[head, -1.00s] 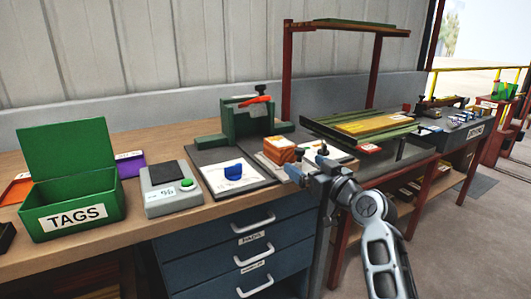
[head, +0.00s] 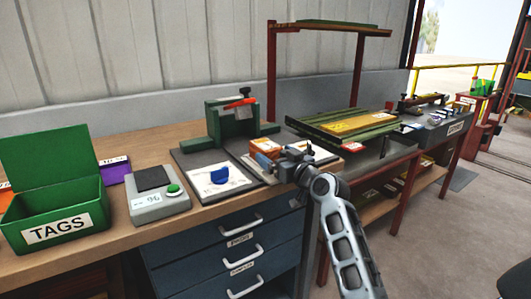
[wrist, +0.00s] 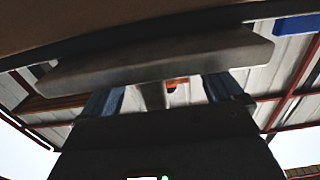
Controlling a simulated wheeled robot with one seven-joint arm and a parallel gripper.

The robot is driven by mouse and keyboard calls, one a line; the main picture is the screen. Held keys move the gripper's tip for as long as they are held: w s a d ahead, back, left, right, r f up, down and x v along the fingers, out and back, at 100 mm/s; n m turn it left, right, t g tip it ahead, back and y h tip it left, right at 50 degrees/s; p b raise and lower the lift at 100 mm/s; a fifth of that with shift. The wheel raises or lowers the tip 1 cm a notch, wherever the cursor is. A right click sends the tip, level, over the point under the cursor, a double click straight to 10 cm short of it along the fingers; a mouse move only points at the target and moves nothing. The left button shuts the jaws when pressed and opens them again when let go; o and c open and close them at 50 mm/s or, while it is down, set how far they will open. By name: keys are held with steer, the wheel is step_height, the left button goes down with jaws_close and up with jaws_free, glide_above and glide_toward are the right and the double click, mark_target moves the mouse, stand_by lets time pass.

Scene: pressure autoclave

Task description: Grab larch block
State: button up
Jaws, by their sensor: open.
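An orange-brown block (head: 265,147) with a pale label lies on the workbench, right of the sheet with the blue piece. I cannot read the label, so I cannot tell whether it is the larch block. My gripper (head: 276,162) is open at the front of the bench, just in front of and partly over this block. Part of the block and what lies under it are hidden by the gripper. In the wrist view, my two blue-grey fingers (wrist: 160,95) stand apart, with a grey slab (wrist: 160,55) across the view beyond them; no block is clear there.
A green vise-like fixture (head: 232,122) with a red handle stands behind. A grey scale (head: 158,195) and green TAGS box (head: 55,228) are at left. A green tray with a yellow panel (head: 350,124) is at right. Blue drawers (head: 235,250) are below the bench.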

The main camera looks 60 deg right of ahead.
steer(key=c, duration=1.3)
steer(key=shift+r, duration=0.1)
